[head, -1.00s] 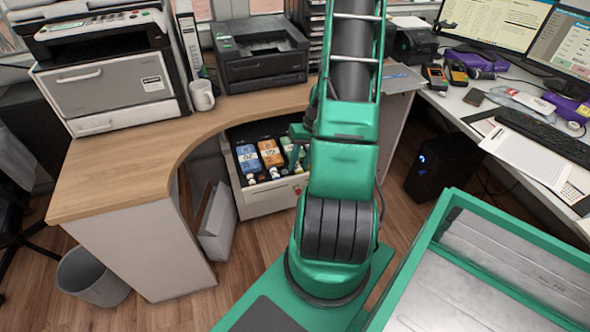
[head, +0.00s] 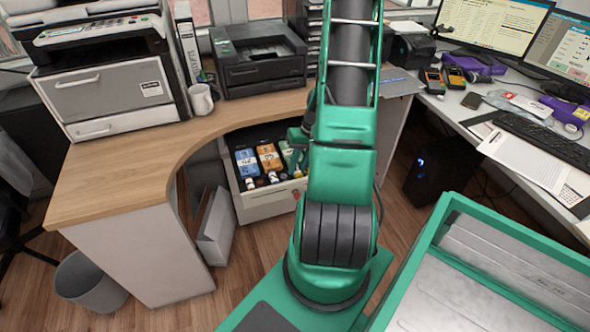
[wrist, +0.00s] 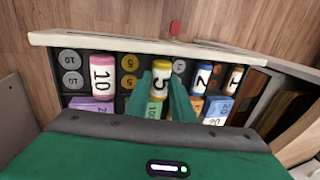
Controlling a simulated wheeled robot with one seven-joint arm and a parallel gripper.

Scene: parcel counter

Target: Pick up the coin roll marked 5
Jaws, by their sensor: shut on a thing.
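The coin roll marked 5 (wrist: 161,85), white with yellow, lies in the open cash drawer in the wrist view. My gripper (wrist: 163,82) has its two green fingers on either side of this roll and is shut on it. I cannot tell whether the roll is lifted off the drawer floor. To its left is a pink roll marked 10 (wrist: 103,75). To its right are a blue roll marked 2 (wrist: 203,76) and a brown roll marked 1 (wrist: 234,78). In the head view my arm hides most of the gripper and part of the open drawer (head: 262,207).
Loose grey coins (wrist: 71,80) and yellow coins (wrist: 130,62) sit in cups beside the rolls. Banknote bundles, one purple (wrist: 92,105) and one blue (wrist: 217,110), lie close by. The drawer's pale front edge (wrist: 90,40) borders the rolls. The wooden counter (head: 120,175) curves above the drawer.

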